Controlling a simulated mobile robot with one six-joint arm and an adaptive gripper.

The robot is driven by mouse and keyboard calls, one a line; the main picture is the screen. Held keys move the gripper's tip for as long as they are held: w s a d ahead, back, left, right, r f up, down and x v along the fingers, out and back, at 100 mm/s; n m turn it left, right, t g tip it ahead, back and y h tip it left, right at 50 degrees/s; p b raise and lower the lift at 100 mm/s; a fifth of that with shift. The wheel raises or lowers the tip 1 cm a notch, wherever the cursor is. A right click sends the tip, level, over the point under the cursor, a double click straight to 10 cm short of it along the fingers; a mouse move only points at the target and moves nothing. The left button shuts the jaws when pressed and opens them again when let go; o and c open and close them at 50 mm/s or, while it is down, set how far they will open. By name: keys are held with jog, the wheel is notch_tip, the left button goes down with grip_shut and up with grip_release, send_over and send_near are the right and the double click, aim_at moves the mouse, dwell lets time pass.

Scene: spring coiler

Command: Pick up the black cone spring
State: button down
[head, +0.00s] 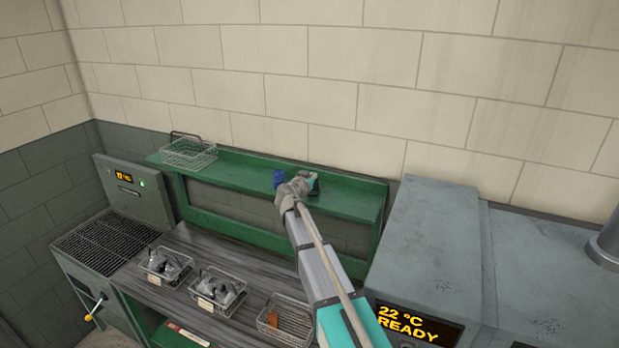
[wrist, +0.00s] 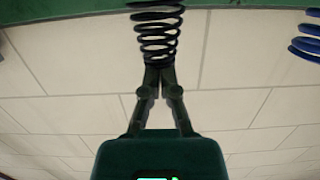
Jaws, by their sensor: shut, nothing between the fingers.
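The black cone spring (wrist: 156,28) shows at the top middle of the wrist view, its wide end at the green shelf and its narrow end towards my fingertips. My gripper (wrist: 158,68) is shut, with its fingertips together right at the narrow end of the spring. I cannot tell whether they touch it. In the head view my gripper (head: 314,184) is over the green shelf (head: 350,203); I cannot make out the black spring there.
A blue spring (head: 279,178) stands on the shelf beside my wrist and shows at the wrist view's right edge (wrist: 306,44). An empty wire basket (head: 188,152) is at the shelf's left. Several filled baskets stand on the bench below. A grey machine (head: 430,240) is at the right.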

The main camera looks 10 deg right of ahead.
jog(key=shift+s+f, duration=0.1)
jog(key=shift+s, duration=0.05)
jog(key=v, duration=0.5)
jog(key=shift+s+a+f, duration=0.2)
jog(key=shift+s+f, duration=0.15)
jog(key=shift+r, duration=0.1)
jog(key=shift+w+r+p, duration=0.2)
jog(key=shift+r+p, duration=0.4)
jog(key=shift+p, duration=0.15)
